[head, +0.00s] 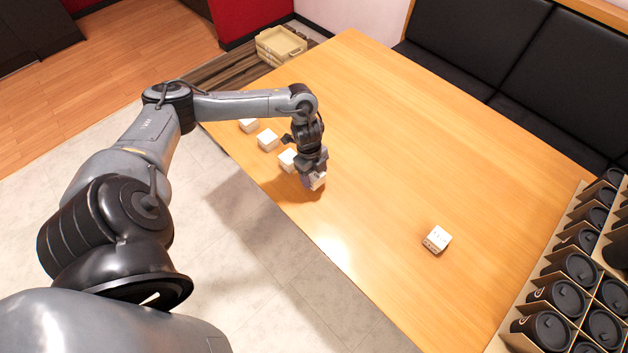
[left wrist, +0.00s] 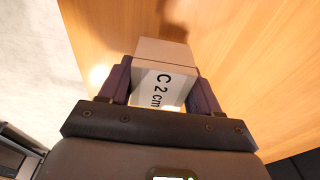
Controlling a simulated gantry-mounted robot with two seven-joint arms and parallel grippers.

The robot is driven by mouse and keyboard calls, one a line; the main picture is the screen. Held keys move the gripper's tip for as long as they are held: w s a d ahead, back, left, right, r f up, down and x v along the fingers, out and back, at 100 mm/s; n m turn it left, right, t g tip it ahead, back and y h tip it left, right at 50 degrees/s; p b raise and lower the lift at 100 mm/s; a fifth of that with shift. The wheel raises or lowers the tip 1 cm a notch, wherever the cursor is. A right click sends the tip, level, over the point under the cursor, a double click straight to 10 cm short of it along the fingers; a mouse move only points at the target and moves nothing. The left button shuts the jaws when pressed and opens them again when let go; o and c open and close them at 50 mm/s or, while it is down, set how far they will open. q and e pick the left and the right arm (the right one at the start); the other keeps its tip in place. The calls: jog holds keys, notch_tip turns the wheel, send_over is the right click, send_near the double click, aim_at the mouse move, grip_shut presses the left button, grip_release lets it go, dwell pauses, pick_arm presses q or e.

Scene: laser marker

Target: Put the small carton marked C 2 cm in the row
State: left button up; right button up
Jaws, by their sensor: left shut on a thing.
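My left gripper (head: 313,174) is at the near end of a row of small white cartons by the table's left edge. It is shut on the small carton marked C 2 cm (head: 318,181). In the left wrist view this carton (left wrist: 163,85) sits between the two dark fingers (left wrist: 160,88), its label facing the camera. Three other white cartons (head: 248,125), (head: 268,140), (head: 287,160) stand in a slanting line beyond it. Whether the held carton touches the table cannot be told. My right gripper is not in view.
Another white carton (head: 437,239) stands alone on the wooden table (head: 400,150) at the right. Cardboard dividers with several black lidded cylinders (head: 560,300) fill the lower right. A beige crate (head: 281,45) is beyond the table. The table's middle is clear.

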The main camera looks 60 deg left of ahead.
aim_at(314, 181)
pick_arm(q)
jog(key=shift+f+b, duration=0.3)
jog(key=shift+f, duration=1.4)
jog(key=shift+f, duration=0.15)
jog(key=o, duration=1.1)
